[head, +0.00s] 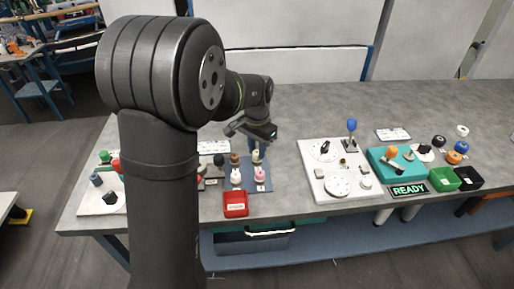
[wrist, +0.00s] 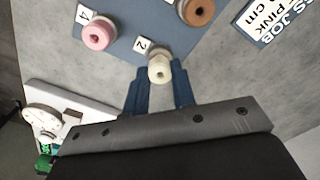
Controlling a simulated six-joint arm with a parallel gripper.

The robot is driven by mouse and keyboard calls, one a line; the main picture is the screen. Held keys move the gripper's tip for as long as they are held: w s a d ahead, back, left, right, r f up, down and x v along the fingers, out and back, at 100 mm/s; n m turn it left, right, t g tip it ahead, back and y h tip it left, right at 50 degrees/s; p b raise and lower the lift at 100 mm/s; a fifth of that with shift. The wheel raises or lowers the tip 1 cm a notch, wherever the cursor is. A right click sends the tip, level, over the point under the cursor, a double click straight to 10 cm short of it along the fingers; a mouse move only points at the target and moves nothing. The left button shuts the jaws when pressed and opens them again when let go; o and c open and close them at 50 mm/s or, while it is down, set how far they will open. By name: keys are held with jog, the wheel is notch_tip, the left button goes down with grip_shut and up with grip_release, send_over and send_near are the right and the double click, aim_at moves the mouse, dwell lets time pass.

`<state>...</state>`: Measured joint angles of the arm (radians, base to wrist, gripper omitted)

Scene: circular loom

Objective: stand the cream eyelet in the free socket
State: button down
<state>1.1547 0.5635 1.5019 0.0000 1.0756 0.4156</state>
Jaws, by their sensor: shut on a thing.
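The cream eyelet (wrist: 160,70) is between the two blue fingertips of my gripper (wrist: 160,80) in the wrist view. My gripper is shut on it, beside the tag marked 2 on the blue-grey tray (wrist: 128,42). In the head view my gripper (head: 257,147) is over the back right of this tray, with the cream eyelet (head: 256,157) just under it. Whether the eyelet is clear of the tray cannot be told. I cannot make out which socket is free; the white board (head: 318,184) to the right bears round fittings.
A pink eyelet (wrist: 97,34) and a brown one (wrist: 199,11) stand close by on the tray. A red bin (head: 235,205) is in front. A blue-topped pin (head: 351,125) rises from the white board. A teal fixture (head: 378,170) and several small bins are farther right.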

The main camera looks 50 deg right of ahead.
aim_at(257, 152)
jog(key=shift+f, duration=0.25)
jog(key=c, duration=1.1)
grip_release()
notch_tip(257, 152, up, 17)
jog(key=shift+r, duration=0.15)
